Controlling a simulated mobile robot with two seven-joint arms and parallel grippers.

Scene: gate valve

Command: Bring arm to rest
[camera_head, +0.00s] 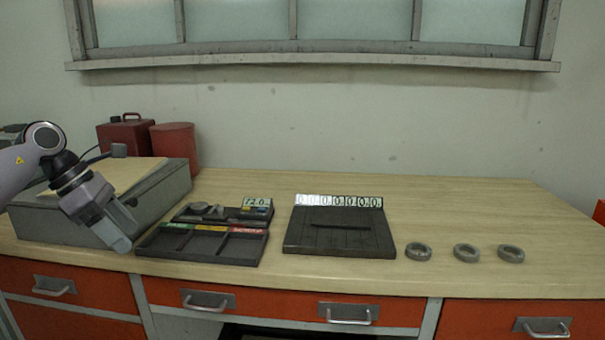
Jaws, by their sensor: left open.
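My left gripper (127,224) comes in from the left on its arm. It is open and I see nothing between its fingers. It hangs in front of a grey box with a tan top (172,193), left of a dark tray with compartments (200,260). I cannot tell whether it touches the box. My right gripper is not in view. No gate valve shows that I can make out.
On the wooden bench (450,203) stand a dark plate with number tiles (338,244), a small device reading 72.0 (222,211), and three grey rings (466,254). A red can (125,135) and red cylinder (175,147) stand behind the box. The bench's back right is clear.

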